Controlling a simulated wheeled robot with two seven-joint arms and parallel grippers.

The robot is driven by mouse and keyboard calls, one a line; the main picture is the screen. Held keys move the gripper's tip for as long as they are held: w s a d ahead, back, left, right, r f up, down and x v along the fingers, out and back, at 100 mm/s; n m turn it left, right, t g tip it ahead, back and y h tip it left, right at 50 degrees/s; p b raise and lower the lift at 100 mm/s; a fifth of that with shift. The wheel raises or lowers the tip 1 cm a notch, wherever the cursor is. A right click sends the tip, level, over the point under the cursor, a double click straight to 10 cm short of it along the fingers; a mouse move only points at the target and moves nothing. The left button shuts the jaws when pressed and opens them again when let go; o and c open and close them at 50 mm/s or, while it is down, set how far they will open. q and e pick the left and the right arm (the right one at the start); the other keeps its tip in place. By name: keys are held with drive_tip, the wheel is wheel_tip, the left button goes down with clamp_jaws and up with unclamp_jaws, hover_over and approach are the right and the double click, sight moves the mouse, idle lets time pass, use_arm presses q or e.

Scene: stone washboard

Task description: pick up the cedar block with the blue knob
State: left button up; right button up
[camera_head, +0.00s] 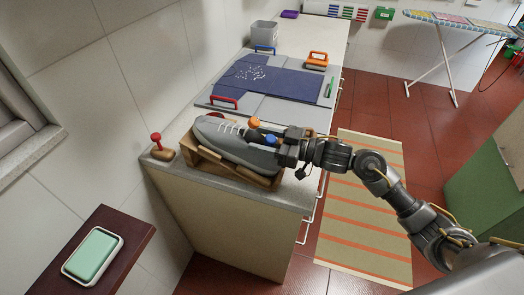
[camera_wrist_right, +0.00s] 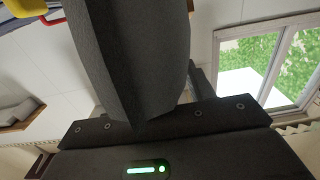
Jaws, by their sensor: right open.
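A blue knob (camera_head: 270,139) shows at the heel end of a grey shoe (camera_head: 232,143) in the head view. Any cedar block under this knob is hidden by the shoe and my gripper. The shoe rests on a wooden stand (camera_head: 262,181) at the counter's near end. My right gripper (camera_head: 279,144) is open, its fingertips beside the blue knob; I cannot tell whether they touch it. The wrist view is filled by a dark gripper finger (camera_wrist_right: 130,60), with no knob visible. My left gripper is not in view.
An orange knob (camera_head: 253,122) stands just behind the blue one. A red-knobbed wooden piece (camera_head: 158,147) sits at the counter's left corner. A grey board with dark blue cloth (camera_head: 270,80) lies behind the shoe. A green soap-like bar (camera_head: 92,255) lies in a dish at lower left.

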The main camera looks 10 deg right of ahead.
drive_tip(key=shift+c, duration=0.4)
clamp_jaws()
drive_tip(key=shift+r, duration=0.15)
